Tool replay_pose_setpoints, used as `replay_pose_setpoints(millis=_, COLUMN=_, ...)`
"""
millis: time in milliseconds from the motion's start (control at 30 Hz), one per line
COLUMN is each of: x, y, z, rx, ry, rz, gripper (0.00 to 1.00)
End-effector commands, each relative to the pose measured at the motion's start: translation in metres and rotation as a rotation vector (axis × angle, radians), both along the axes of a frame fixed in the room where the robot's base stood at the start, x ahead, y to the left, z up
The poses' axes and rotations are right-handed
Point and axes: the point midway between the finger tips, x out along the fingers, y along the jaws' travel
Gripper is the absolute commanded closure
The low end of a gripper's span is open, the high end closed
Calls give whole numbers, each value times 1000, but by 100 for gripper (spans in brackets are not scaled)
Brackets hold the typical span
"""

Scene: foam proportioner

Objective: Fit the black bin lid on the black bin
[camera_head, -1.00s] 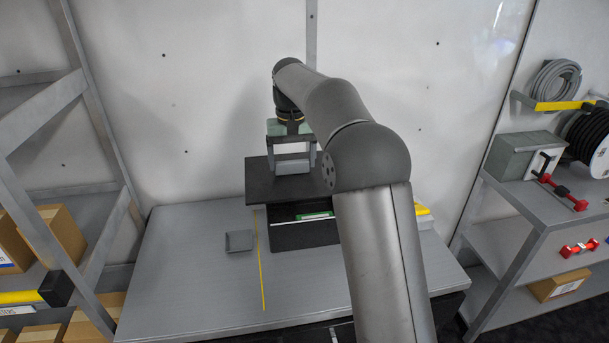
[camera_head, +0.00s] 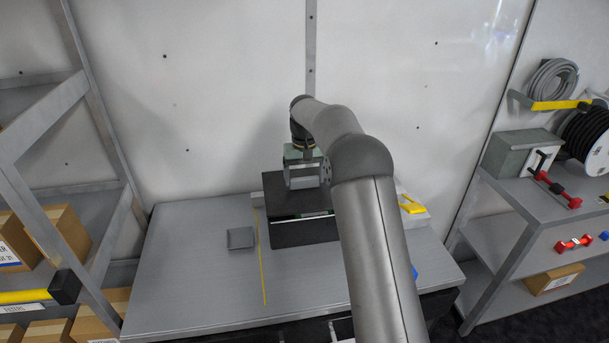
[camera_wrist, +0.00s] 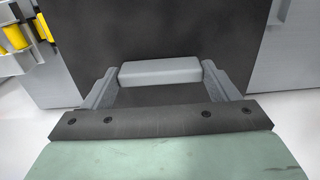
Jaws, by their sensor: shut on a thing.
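The black bin (camera_head: 300,235) stands on the grey workbench, its dark front face toward me. The flat black bin lid (camera_head: 285,204) is over it, with a narrow strip of the bin's inside showing under the lid's front edge. Whether the lid touches the rim is hard to tell. My gripper (camera_head: 303,180) is shut on the lid's grey handle. In the wrist view, the handle bar (camera_wrist: 160,73) lies between the two fingers of my gripper (camera_wrist: 160,88), above the dark lid (camera_wrist: 165,35). My arm hides the right side of lid and bin.
A small grey tray (camera_head: 241,238) and a yellow line (camera_head: 262,270) are on the workbench (camera_head: 190,270) left of the bin. A yellow object (camera_head: 412,205) lies to the right. Shelves with cardboard boxes (camera_head: 62,235) stand left, and a rack with a grey box (camera_head: 520,155) stands right.

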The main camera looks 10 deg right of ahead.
Motion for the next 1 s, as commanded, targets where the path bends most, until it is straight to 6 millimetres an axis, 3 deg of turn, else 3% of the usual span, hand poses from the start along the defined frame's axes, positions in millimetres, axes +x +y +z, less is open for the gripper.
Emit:
replay_pose_setpoints(millis=567, x=0, y=0, z=-12, rx=0, ry=-1, rz=0, gripper=57)
replay_pose_setpoints(millis=600, x=0, y=0, z=-12, rx=0, ry=0, rz=0, gripper=16)
replay_pose_setpoints(millis=667, x=0, y=0, z=-12, rx=0, ry=0, rz=0, gripper=0)
replay_pose_setpoints(millis=1000, x=0, y=0, z=-4, rx=0, ry=-1, rz=0, gripper=0)
